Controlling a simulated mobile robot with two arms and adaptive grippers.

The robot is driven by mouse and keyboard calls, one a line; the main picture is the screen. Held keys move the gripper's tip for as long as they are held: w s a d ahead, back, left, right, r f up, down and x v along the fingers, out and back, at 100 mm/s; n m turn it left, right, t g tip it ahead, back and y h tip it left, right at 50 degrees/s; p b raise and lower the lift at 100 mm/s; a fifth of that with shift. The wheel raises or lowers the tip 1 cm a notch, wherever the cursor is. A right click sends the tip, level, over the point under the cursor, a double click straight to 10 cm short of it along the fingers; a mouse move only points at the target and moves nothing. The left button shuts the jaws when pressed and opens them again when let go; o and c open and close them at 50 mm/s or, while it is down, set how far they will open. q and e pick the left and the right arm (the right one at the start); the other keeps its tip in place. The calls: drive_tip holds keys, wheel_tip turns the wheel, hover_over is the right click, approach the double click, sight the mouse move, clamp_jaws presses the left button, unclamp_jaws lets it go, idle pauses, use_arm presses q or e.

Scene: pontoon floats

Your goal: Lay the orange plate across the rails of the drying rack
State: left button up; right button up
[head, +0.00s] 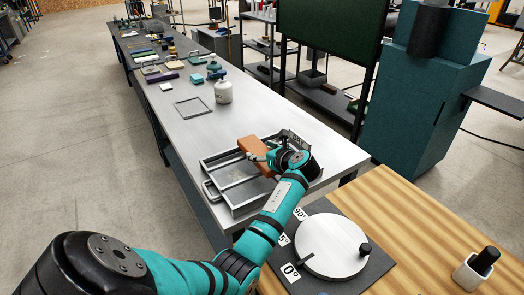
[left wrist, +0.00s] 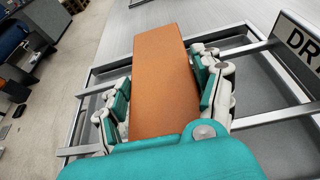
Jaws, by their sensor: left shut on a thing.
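The orange plate (head: 256,147) is held in my left gripper (head: 262,158) over the grey metal drying rack (head: 232,174), at its far right part in the head view. In the left wrist view the plate (left wrist: 164,75) stretches away from the teal palm, with fingers (left wrist: 160,98) closed on both of its long sides. Rails of the rack (left wrist: 260,118) show on either side of the plate and partly below it. I cannot tell whether the plate touches the rails. My right gripper is in neither view.
A lettered sign (left wrist: 304,40) stands at the rack's edge. A wooden bench with a round dial (head: 330,246) is nearer.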

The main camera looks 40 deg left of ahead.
use_arm(q)
drive_tip(key=shift+f, duration=0.55)
idle(0.4)
drive_tip(key=o, duration=1.3)
drive_tip(key=v, duration=1.2)
drive_tip(key=shift+f, duration=0.1)
